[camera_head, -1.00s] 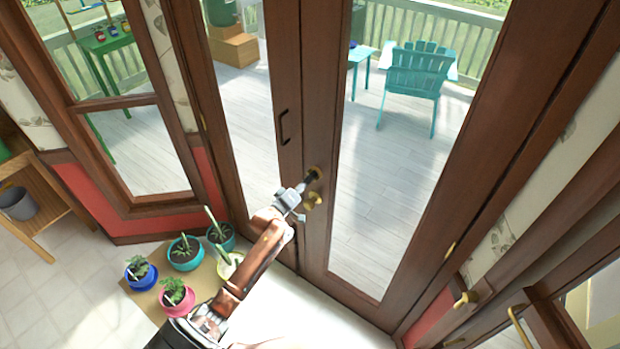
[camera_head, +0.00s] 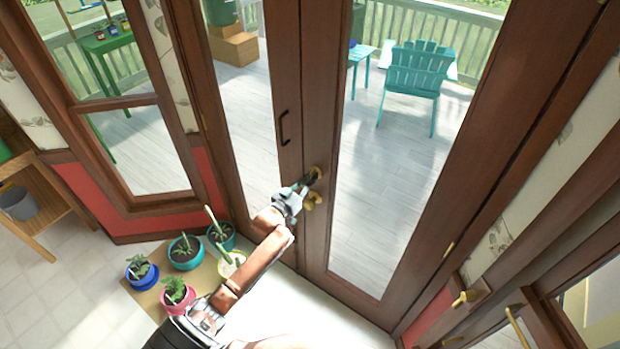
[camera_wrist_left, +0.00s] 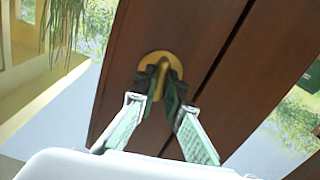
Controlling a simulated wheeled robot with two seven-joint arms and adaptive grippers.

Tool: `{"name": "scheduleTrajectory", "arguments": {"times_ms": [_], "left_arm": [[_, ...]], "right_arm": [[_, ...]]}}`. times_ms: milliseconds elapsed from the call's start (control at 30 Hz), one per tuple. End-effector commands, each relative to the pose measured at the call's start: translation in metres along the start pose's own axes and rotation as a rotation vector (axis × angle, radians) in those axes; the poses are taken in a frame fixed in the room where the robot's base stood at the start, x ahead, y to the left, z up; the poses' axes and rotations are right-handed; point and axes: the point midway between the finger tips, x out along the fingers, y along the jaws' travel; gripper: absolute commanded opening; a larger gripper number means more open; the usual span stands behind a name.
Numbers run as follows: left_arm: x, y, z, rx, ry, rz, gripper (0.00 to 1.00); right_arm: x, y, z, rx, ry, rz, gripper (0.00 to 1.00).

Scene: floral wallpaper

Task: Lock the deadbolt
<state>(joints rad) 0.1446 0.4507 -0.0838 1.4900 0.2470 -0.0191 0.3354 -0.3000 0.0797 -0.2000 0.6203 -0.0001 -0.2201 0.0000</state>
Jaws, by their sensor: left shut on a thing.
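The deadbolt (camera_head: 315,173) is a brass round plate with a thumb-turn on the brown wooden door, just above a brass knob (camera_head: 314,197). In the left wrist view the deadbolt's round plate (camera_wrist_left: 175,66) shows with its upright turn piece between my fingers. My left gripper (camera_head: 306,184) is at the deadbolt, and its dark fingertips (camera_wrist_left: 161,84) are shut on the turn piece from both sides. The fingertips hide part of the turn piece. My right gripper is not in view.
A dark pull handle (camera_head: 284,127) is on the neighbouring door panel. Several potted plants (camera_head: 186,252) stand on a mat at the lower left. Another brass handle (camera_head: 466,298) is on the right. A teal chair (camera_head: 415,72) stands on the deck behind the glass.

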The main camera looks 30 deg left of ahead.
Motion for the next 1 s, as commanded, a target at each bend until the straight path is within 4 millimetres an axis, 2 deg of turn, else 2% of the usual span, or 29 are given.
{"name": "scheduleTrajectory", "arguments": {"times_ms": [300,833,867,1000], "left_arm": [[-0.0003,-0.0003,0.0015,0.117,-0.003,-0.001,0.00],[-0.0003,-0.0003,0.0015,0.140,-0.003,-0.001,0.00],[-0.0003,-0.0004,0.0015,0.140,-0.003,-0.001,0.10],[-0.0003,-0.0003,0.0012,0.139,-0.002,-0.001,0.20]], "right_arm": [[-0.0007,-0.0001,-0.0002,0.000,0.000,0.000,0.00],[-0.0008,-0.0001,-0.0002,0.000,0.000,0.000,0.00],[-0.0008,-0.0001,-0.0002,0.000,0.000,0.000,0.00],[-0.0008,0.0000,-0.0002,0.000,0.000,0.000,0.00]]}}
